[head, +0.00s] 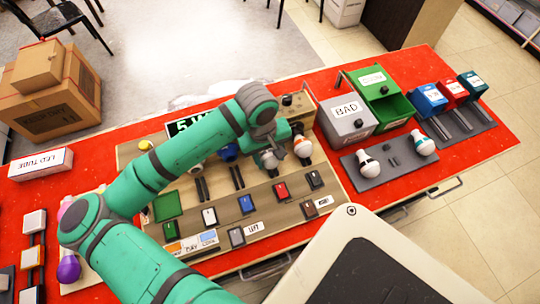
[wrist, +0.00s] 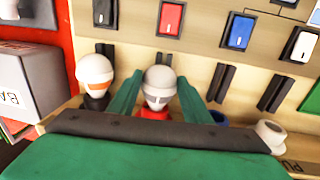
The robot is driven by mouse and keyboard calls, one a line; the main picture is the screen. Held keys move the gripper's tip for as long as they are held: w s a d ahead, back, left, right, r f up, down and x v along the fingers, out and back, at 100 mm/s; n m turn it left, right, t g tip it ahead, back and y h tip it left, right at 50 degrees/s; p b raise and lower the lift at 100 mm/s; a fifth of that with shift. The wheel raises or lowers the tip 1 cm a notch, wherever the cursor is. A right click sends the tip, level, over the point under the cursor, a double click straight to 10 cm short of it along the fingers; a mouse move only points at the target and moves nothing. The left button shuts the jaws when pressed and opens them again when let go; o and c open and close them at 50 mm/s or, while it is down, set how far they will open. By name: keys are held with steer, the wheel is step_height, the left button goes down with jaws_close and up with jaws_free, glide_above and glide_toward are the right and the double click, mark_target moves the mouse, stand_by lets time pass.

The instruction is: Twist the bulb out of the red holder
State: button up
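In the wrist view, a white bulb (wrist: 159,80) with a grey band stands in the red holder (wrist: 154,114), seen just below it. My gripper (wrist: 159,84) has one green finger on each side of this bulb, very close to it. I cannot tell whether the fingers touch it. In the head view, my gripper (head: 268,147) is over the row of bulbs, and my wrist hides much of this bulb (head: 268,160). The red holder is hidden there.
An orange-banded bulb (wrist: 95,72) stands close by on a dark holder, also visible in the head view (head: 302,147). A blue holder (wrist: 218,117) and a white bulb (wrist: 270,134) are on the other side. Switches (wrist: 171,17) and a grey BAD bin (head: 347,118) are nearby.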

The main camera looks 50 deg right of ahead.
steer(key=shift+c, duration=0.7)
steer(key=shift+w+a+g+h, duration=0.1)
steer(key=shift+a+g+h, duration=0.1)
steer(key=shift+g+h, duration=0.45)
steer(key=shift+f+h, duration=0.1)
steer(key=shift+h, duration=0.35)
steer(key=shift+w+a+g+h, duration=0.15)
steer(key=shift+g+h, duration=0.1)
steer(key=shift+h, duration=0.25)
steer(key=shift+s+a, duration=0.15)
steer(key=shift+s, duration=0.1)
steer(key=shift+s+a, duration=0.4)
steer(key=shift+s, duration=0.3)
steer(key=shift+s+a, duration=0.35)
steer(key=shift+s, duration=0.35)
